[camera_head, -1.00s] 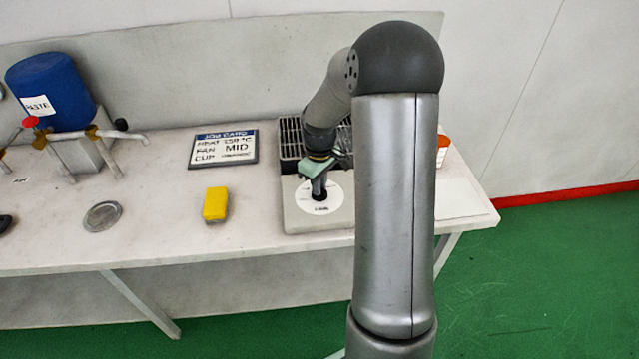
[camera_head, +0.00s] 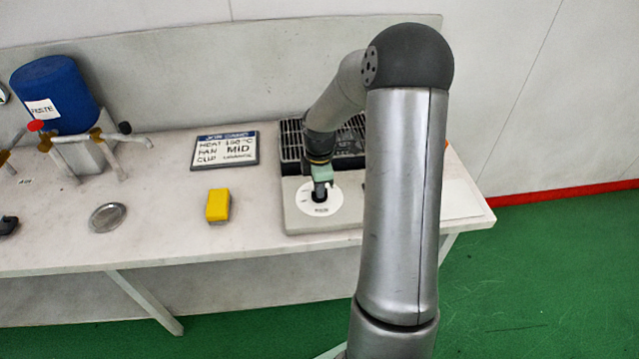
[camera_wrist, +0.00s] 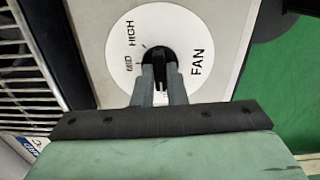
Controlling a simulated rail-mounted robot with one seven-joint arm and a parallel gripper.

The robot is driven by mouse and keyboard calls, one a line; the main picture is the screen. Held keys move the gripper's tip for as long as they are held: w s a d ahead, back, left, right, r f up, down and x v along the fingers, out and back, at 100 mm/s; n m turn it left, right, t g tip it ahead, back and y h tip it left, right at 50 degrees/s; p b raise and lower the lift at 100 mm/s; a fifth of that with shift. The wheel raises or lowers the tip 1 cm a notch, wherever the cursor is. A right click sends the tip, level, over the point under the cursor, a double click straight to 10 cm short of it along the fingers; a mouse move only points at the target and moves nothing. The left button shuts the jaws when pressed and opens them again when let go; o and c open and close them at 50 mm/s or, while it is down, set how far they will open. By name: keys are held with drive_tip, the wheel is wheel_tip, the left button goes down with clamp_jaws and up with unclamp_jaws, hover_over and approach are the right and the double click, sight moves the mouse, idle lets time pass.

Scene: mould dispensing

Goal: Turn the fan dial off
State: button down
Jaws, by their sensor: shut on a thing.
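The fan dial is a black knob (camera_wrist: 156,62) on a round white plate (camera_wrist: 193,27) marked FAN, with MID and HIGH readable in the wrist view. Other marks on the plate are hidden or too small to read. My gripper (camera_wrist: 158,85) is shut on the knob from above, with a finger on each side of it. In the head view my gripper (camera_head: 321,188) stands over the white plate on the grey unit (camera_head: 300,222). The knob's pointer is hard to make out.
A black grille (camera_head: 291,140) lies behind the dial. A job card (camera_head: 225,149) reading FAN MID, a yellow block (camera_head: 218,205) and a metal disc (camera_head: 108,216) sit to the left. A blue PASTE drum (camera_head: 62,95) stands at the far left.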

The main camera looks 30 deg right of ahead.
drive_tip(key=shift+r+n, duration=0.1)
drive_tip(key=shift+n, duration=0.5)
drive_tip(key=shift+w, duration=0.1)
drive_tip(key=c, duration=1.5)
unclamp_jaws()
drive_tip(key=shift+o, duration=0.2)
wheel_tip(320, 180, up, 17)
drive_tip(key=shift+r, duration=0.15)
